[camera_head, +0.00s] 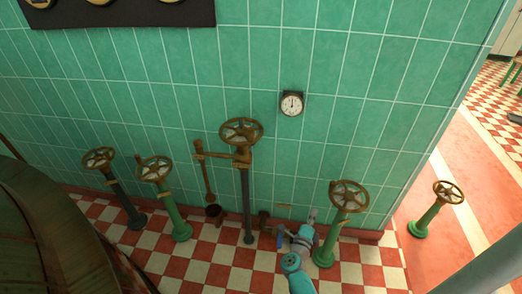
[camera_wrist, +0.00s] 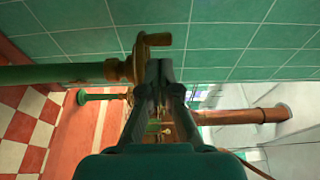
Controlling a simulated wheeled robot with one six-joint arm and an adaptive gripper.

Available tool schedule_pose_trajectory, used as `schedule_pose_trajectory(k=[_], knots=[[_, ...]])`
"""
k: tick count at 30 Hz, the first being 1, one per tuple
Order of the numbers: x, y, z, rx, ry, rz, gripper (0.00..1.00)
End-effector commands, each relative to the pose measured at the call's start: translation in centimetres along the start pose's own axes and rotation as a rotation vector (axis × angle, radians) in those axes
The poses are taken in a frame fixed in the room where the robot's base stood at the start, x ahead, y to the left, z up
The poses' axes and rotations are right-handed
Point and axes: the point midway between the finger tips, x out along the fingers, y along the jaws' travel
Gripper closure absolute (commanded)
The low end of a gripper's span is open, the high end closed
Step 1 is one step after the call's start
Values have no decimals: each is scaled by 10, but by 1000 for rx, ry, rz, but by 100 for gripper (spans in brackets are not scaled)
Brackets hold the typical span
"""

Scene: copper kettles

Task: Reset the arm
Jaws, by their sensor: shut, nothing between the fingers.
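My arm reaches in from the bottom of the head view, and my gripper (camera_head: 312,216) is low near the green wall, just left of a green valve post with a brass handwheel (camera_head: 348,195). In the wrist view my gripper (camera_wrist: 158,72) has its dark fingers together with nothing between them. A green pipe with a brass fitting (camera_wrist: 122,70) lies close to the left of the fingertips there; I cannot tell whether they touch.
More valve posts stand along the wall, with handwheels at left (camera_head: 99,159), beside it (camera_head: 154,169), and a taller one (camera_head: 241,132). A gauge (camera_head: 291,103) hangs on the wall. Another valve (camera_head: 447,192) stands beyond the wall corner. Checkered floor (camera_head: 225,277) is clear in front.

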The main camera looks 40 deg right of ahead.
Motion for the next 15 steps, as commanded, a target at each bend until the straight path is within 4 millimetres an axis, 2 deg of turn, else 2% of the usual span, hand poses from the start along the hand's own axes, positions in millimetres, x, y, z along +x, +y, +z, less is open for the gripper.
schedule_pose_trajectory(k=[5,8,11,15], knots=[[-2,0,0,-4,-4,-1,100],[-15,0,0,-35,-32,-10,100],[-43,-3,-1,-101,-95,-30,100],[-97,-12,-4,-238,-219,-79,100]])
